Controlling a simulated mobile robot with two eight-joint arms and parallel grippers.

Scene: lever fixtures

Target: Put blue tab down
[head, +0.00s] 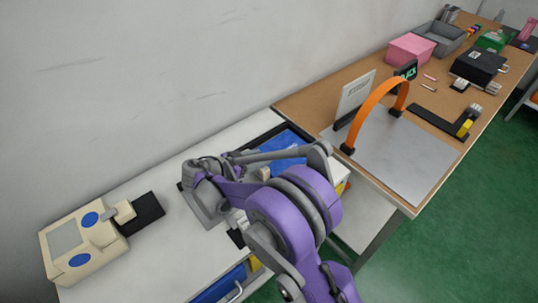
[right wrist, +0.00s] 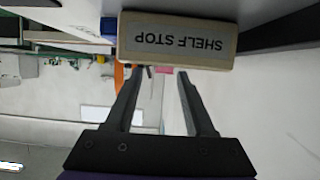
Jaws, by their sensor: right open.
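My right gripper (right wrist: 160,73) is open in the right wrist view, its two dark fingers apart with nothing between them. A pale block labelled SHELF STOP (right wrist: 178,40) lies just beyond the fingertips; its label shows upside down. I cannot tell whether the fingers touch it. I cannot make out a blue tab for certain. A small blue patch (right wrist: 108,25) shows beside the block. In the head view, a cream fixture (head: 85,240) with blue discs and a small knob (head: 124,211) sits at the left. My purple arm covers the middle, and its fingertips are hidden there.
A blue panel (head: 283,147) lies partly behind my arm on the white bench (head: 165,262). The wooden table holds an orange arch (head: 373,103), a grey plate (head: 400,160), a black-and-yellow lever piece (head: 463,128) and a pink box (head: 410,48).

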